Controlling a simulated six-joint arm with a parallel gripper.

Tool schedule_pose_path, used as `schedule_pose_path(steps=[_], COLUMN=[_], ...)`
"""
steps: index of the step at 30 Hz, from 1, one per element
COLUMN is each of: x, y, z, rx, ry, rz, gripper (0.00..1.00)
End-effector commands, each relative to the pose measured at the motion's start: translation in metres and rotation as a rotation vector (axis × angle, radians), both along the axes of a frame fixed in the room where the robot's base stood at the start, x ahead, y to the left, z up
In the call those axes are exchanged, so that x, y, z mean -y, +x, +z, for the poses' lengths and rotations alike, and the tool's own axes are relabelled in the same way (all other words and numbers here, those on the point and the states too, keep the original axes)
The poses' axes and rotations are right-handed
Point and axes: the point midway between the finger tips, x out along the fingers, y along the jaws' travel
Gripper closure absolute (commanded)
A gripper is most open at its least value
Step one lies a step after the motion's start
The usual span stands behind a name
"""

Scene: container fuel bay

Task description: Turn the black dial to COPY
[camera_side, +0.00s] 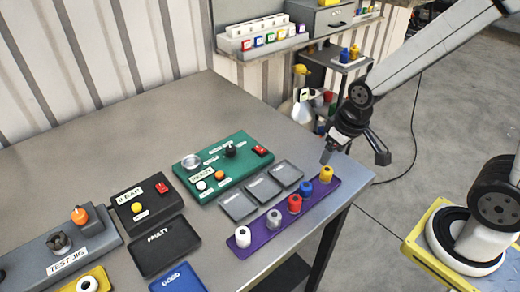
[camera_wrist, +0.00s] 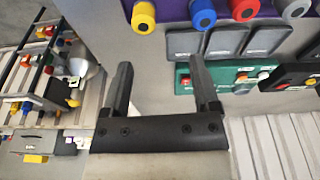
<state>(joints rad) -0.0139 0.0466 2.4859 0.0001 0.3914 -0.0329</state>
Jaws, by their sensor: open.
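The black dial (camera_side: 229,151) stands on the green panel (camera_side: 207,165) on the metal table in the side view. Small white labels sit around it, too small to read. The green panel also shows in the wrist view (camera_wrist: 222,76), partly behind one finger; I cannot make out the dial there. My gripper (camera_side: 354,157) is open and empty, above the table's right edge, to the right of the green panel and apart from the dial. Its two spread fingers also show in the wrist view (camera_wrist: 160,66).
A purple rack (camera_side: 258,231) with several coloured capped bottles stands near the right table edge. Grey trays (camera_side: 239,206) lie between it and the green panel. A dark box (camera_side: 157,189) with a red switch, a black tray (camera_side: 162,246) and the test jig (camera_side: 55,251) lie left.

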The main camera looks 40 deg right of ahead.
Motion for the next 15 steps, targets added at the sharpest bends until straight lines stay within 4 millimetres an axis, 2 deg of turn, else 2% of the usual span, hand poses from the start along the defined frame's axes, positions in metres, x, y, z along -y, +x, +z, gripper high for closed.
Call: schedule_pose_path(steps=[15], x=[-0.037], y=[0.114], z=[0.012], rx=[-0.083], ry=[-0.041], rz=[0.287], gripper=[0.22])
